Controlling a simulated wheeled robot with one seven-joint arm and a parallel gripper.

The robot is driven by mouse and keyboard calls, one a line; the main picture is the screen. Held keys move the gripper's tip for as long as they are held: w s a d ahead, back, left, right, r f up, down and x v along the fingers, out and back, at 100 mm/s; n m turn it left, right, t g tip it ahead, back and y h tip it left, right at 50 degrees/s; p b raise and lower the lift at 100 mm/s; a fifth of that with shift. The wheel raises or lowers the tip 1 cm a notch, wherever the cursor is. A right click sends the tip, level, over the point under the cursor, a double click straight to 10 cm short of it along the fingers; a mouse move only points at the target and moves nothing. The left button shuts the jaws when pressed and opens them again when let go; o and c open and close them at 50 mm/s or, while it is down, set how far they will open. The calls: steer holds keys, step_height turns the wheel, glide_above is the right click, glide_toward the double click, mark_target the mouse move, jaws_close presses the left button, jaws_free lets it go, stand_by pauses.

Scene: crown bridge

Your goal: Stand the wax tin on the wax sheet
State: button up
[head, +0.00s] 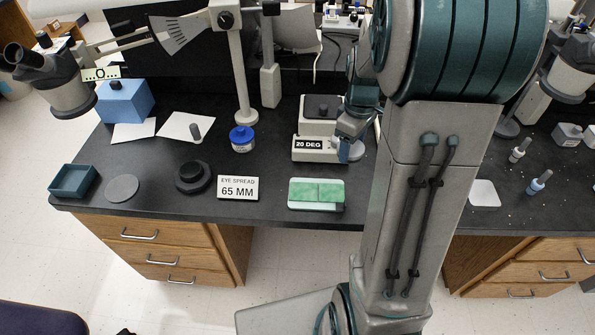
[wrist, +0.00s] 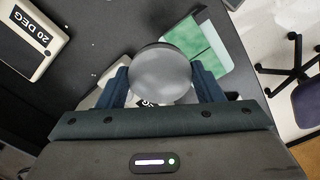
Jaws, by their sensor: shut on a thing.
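My gripper (wrist: 162,84) is shut on a round grey tin (wrist: 160,72), which I take to be the wax tin. The tin sits between the two dark blue fingers, with its flat round face toward the wrist camera. In the head view the tin (head: 356,151) shows partly, beside my arm and just right of the 20 DEG block. The green wax sheet (head: 317,191), with a seam across it, lies on a pale base near the bench's front edge. It also shows in the wrist view (wrist: 198,45), partly covered by the tin. The tin appears held above the bench.
The 20 DEG block (head: 318,148) stands behind the sheet. Left are the EYE SPREAD sign (head: 238,187), a blue-capped jar (head: 242,139), a black round piece (head: 192,177), a grey disc (head: 122,188) and a blue tray (head: 72,181). Bare bench lies between block and sheet.

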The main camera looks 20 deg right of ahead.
steer(key=shift+w+a+f, duration=0.15)
steer(key=shift+a, duration=0.05)
glide_above(304, 191)
step_height(304, 191, down, 7)
steer(key=shift+r+p, duration=0.15)
steer(key=shift+p, duration=0.25)
steer(key=shift+f, duration=2)
steer(key=shift+f, duration=0.2)
steer(key=o, duration=1)
steer(key=shift+o, duration=0.2)
steer(key=shift+r, duration=0.1)
